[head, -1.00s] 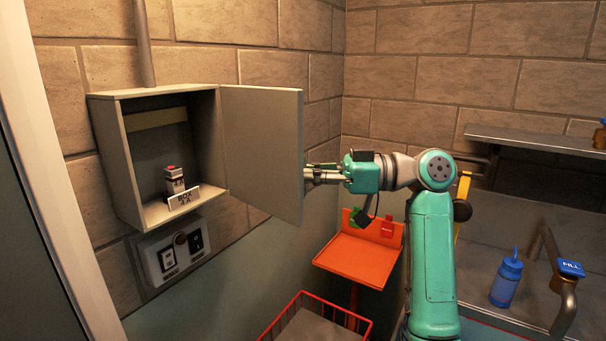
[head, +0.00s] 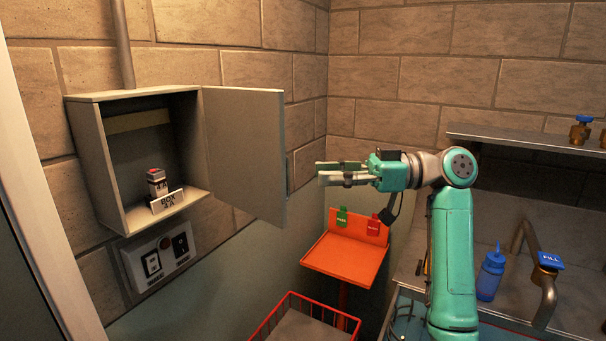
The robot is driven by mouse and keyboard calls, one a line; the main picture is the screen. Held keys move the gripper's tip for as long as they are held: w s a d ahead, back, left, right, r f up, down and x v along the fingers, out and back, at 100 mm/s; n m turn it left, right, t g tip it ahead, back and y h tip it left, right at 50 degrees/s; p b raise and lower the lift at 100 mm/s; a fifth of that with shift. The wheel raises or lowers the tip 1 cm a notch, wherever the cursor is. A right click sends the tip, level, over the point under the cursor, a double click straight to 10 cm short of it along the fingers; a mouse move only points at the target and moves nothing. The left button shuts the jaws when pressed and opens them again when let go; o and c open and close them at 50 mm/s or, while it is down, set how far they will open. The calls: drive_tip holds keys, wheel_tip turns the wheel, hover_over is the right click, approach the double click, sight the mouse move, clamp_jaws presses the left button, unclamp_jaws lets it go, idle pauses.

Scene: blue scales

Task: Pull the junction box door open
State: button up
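The junction box (head: 112,165) is a grey cabinet on the brick wall at the left. Its door (head: 245,150) stands wide open, swung out to the right, and the inside is exposed. The far face of the door is hidden.
An orange stand (head: 343,258) with green and red tags is below my gripper. A red wire basket (head: 306,318) is at the bottom. A switch panel (head: 160,258) is under the box. A blue bottle (head: 491,274) and pipe (head: 543,290) are at the right.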

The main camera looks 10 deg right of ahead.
drive_tip(key=shift+s+d, duration=0.2)
drive_tip(key=shift+d, duration=2.05)
